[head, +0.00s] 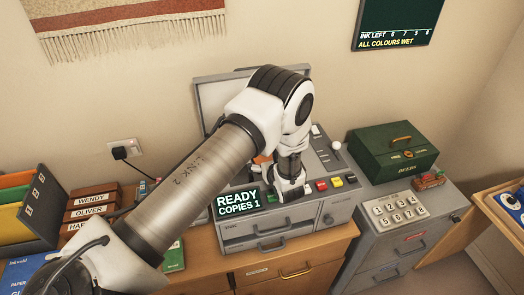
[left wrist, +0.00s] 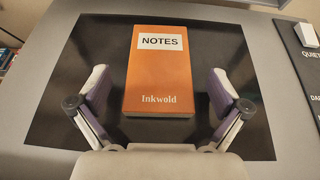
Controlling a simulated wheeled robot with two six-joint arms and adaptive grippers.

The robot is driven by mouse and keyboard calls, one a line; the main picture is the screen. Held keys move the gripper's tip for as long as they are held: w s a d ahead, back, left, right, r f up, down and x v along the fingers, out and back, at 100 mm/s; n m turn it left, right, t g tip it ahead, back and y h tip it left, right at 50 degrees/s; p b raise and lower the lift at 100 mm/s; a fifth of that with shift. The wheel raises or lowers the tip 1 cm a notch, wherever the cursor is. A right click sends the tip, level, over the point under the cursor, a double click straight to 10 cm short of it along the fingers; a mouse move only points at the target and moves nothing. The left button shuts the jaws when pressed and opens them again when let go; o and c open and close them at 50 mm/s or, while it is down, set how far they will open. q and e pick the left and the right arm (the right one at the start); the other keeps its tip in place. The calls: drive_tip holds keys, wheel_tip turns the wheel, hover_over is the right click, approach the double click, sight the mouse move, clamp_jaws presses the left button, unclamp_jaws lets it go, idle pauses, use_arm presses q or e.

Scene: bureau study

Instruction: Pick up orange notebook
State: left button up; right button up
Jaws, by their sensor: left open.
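The orange notebook (left wrist: 160,75), marked NOTES and Inkwold, lies flat on the dark glass (left wrist: 75,110) of the grey copier. In the head view only a sliver of the notebook (head: 262,159) shows behind my left arm. My left gripper (left wrist: 162,97) is open, with one finger on each side of the notebook's lower part and a gap on both sides. In the head view the left gripper (head: 289,187) points down over the copier (head: 300,225), and its fingertips are partly hidden. My right gripper is in neither view.
The copier's raised lid (head: 207,92) stands behind my arm. The READY display (head: 238,203) and coloured buttons (head: 336,182) are at the front. A green cash box (head: 392,152) stands to the right on a cabinet. Wooden name trays (head: 92,205) and folders (head: 18,210) are at left.

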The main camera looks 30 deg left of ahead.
use_arm(q)
drive_tip(key=shift+w+a+f, duration=0.1)
drive_tip(key=shift+w+a, duration=0.05)
drive_tip(key=shift+a, duration=0.15)
drive_tip(key=shift+d, duration=0.1)
drive_tip(key=c, duration=1.3)
drive_tip(key=shift+o, duration=0.2)
drive_tip(key=shift+r+b, duration=0.35)
drive_tip(key=shift+r, duration=0.1)
wheel_tip(320, 180, up, 9)
drive_tip(key=b, duration=0.3)
drive_tip(key=shift+d+f, duration=0.1)
drive_tip(key=shift+f, duration=0.1)
drive_tip(key=shift+r, duration=0.35)
